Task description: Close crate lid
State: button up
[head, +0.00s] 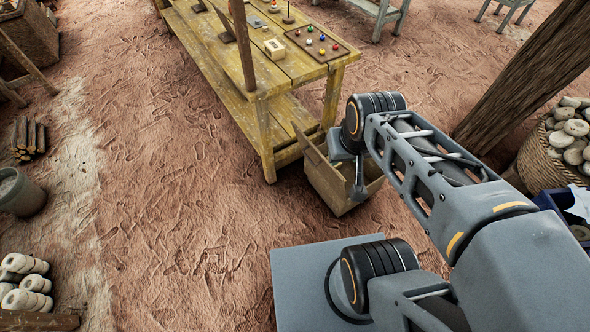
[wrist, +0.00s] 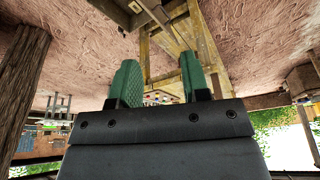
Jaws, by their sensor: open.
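The wooden crate (head: 328,188) stands on the ground by the near end of the yellow bench. Its lid (head: 309,147) is open, tilted up along the crate's left side. My arm hides part of the crate's top and right side. My gripper (head: 358,190) appears in front of the crate in the head view; I cannot tell if it touches it. In the wrist view, my gripper's green fingers (wrist: 159,82) are wide apart with nothing between them. Part of the crate (wrist: 118,12) shows at the top edge there.
The yellow bench (head: 285,72) stands behind the crate, with a tray (head: 325,54) of coloured balls on it. A thick wooden post (head: 520,75) and a basket of stones (head: 540,168) are at right.

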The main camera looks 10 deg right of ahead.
aim_at(336, 179)
jog(key=z, duration=0.25)
jog(key=k, duration=0.25)
jog(key=u, duration=1.45)
jog(key=i, duration=0.7)
jog(key=u, duration=0.25)
